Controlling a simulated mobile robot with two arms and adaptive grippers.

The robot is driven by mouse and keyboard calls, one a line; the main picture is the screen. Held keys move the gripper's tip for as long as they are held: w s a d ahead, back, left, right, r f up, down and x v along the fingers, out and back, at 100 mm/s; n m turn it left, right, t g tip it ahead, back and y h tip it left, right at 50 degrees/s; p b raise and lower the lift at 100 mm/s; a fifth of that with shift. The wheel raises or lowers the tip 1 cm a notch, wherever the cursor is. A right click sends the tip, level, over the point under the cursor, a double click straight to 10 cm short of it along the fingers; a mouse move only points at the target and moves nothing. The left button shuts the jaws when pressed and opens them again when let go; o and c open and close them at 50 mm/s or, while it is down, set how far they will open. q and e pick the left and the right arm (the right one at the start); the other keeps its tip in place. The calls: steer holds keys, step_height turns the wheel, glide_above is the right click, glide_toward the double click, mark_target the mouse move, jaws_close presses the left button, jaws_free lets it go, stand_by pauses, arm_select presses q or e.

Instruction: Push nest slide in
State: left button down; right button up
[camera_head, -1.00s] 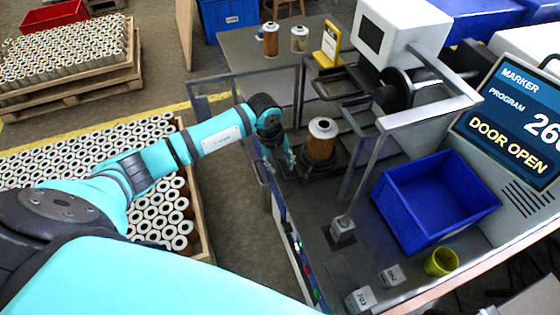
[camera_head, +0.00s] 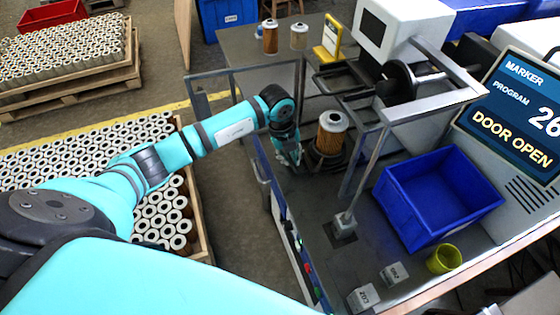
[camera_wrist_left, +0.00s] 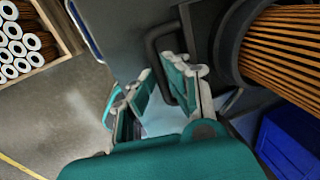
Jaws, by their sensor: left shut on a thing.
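The filter cartridge (camera_head: 331,135), pleated orange-brown with a pale ringed top, stands upright in the dark round nest (camera_head: 325,163) on the marker's bench. In the left wrist view the cartridge's pleats (camera_wrist_left: 285,50) and the dark nest rim (camera_wrist_left: 228,45) show close at the right. A dark looped slide handle (camera_wrist_left: 152,48) sticks out beside the nest. My left gripper (camera_head: 292,155) is beside the nest, low at the bench edge. In the wrist view its teal-backed fingers (camera_wrist_left: 160,92) are at the handle and shut on it; the exact contact is partly hidden.
A blue bin (camera_head: 437,200) stands to the right. The screen (camera_head: 520,110) reads DOOR OPEN. Crated cartridges (camera_head: 150,215) fill the left. Two cartridges stand on the rear table (camera_head: 235,45).

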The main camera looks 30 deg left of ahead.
arm_select(q)
steer(key=shift+w+d, duration=0.8)
steer(key=shift+w, duration=0.1)
steer(key=shift+s+a, duration=0.15)
steer(key=c, duration=1.4)
jaws_free()
steer(key=r, duration=0.4)
steer(key=s+a+r, duration=0.1)
steer(key=r, duration=0.7)
steer(key=shift+s+a, duration=0.2)
steer(key=shift+s, duration=0.05)
steer(key=shift+f, duration=0.1)
